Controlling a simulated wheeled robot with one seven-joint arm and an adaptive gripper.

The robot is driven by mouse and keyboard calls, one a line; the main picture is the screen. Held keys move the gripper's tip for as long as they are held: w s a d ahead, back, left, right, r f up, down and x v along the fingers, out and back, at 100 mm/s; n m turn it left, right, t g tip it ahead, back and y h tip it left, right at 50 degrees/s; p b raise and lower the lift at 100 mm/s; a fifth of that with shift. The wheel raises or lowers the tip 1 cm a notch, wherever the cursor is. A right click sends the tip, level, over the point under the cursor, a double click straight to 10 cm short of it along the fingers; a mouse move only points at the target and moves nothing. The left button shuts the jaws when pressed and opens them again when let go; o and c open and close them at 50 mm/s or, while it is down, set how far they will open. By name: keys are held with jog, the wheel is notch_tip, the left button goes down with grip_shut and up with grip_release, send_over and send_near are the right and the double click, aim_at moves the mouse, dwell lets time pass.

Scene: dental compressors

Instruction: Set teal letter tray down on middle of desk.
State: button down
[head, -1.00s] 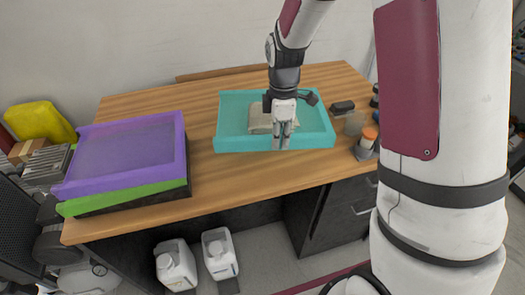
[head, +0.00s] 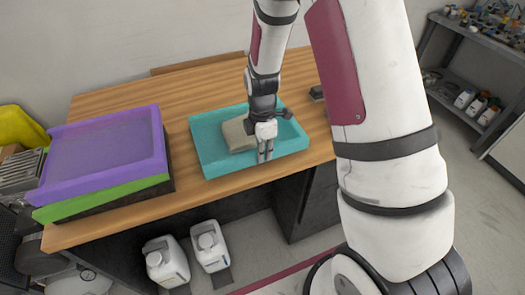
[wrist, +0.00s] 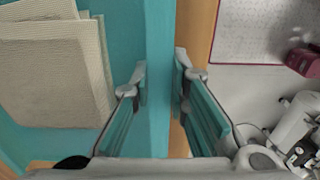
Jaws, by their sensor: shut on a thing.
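The teal letter tray (head: 208,160) is over the right half of the wooden desk, close to its front edge and roughly parallel to it. It holds a stack of beige sheets (head: 237,136), which also shows in the wrist view (wrist: 55,75). My gripper (head: 265,155) is shut on the tray's front wall. In the wrist view my gripper (wrist: 160,80) has one finger on each side of the teal wall (wrist: 158,40). I cannot tell whether the tray's underside touches the desk. The desk (head: 190,86) is bare behind the tray.
A purple tray (head: 100,150) on a green tray (head: 105,198) and a dark one stands on the desk's left. A bare wood strip lies between this stack and the teal tray. A small dark object (head: 317,93) is right of the tray. Two white jugs (head: 166,262) stand below.

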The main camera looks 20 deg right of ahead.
jog(key=shift+f, duration=0.2)
jog(key=c, duration=1.5)
grip_release()
jog(key=shift+f, duration=0.15)
jog(key=shift+c, duration=0.2)
jog(key=s+r+m+t, duration=0.1)
jog(key=s+r+m, duration=0.1)
jog(key=r, duration=0.8)
jog(key=s+r+m, duration=0.2)
jog(key=r, duration=0.9)
jog(key=s+r+m+t, duration=0.2)
jog(key=s+r+m, duration=0.3)
jog(key=s+m, duration=0.2)
jog(key=s+r+m+t, duration=0.2)
jog(key=s+r+m, duration=0.2)
jog(key=s+m, duration=0.3)
jog(key=s+a, duration=0.1)
jog(key=s, duration=0.2)
jog(key=shift+s+r+b, duration=0.25)
jog(key=shift+r+b, duration=0.05)
jog(key=shift+r, duration=0.05)
